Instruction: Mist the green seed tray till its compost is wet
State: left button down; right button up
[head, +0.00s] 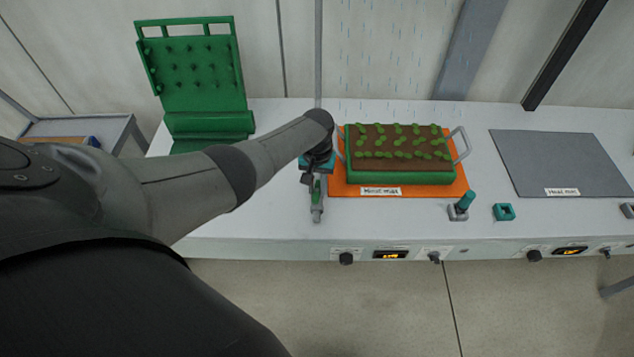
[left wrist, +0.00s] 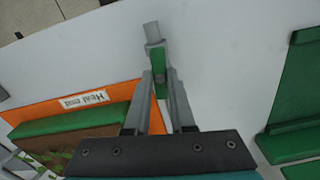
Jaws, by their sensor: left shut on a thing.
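The green seed tray (head: 400,178) stands on the orange heat mat (head: 455,190). Rows of small seedlings grow in its brown compost (head: 398,163); I cannot tell how wet it is. Thin blue streaks of mist (head: 400,60) fall above and behind the tray. My left gripper (head: 317,182) is just left of the tray, shut on a green-and-grey lever or valve (head: 317,205). In the left wrist view the lever (left wrist: 158,80) sits between the fingers of the gripper (left wrist: 160,82), its grey end pointing away. The tray's edge (left wrist: 75,122) shows at lower left there. My right gripper is not in view.
A grey mat (head: 560,165) lies bare on the right of the bench. A teal-capped peg (head: 465,202) and a teal square piece (head: 503,212) stand near the front edge. A green rack (head: 195,75) stands back left. Knobs (head: 346,258) and displays (head: 390,254) line the front.

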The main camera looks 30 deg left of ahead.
aim_at(317, 190)
pick_arm(q)
jog(key=shift+w, duration=0.1)
jog(key=c, duration=0.8)
grip_release()
jog(key=shift+o, duration=0.2)
jog(key=shift+r, duration=0.5)
notch_tip(317, 190, up, 14)
jog(key=p, duration=0.4)
jog(key=shift+r, duration=0.15)
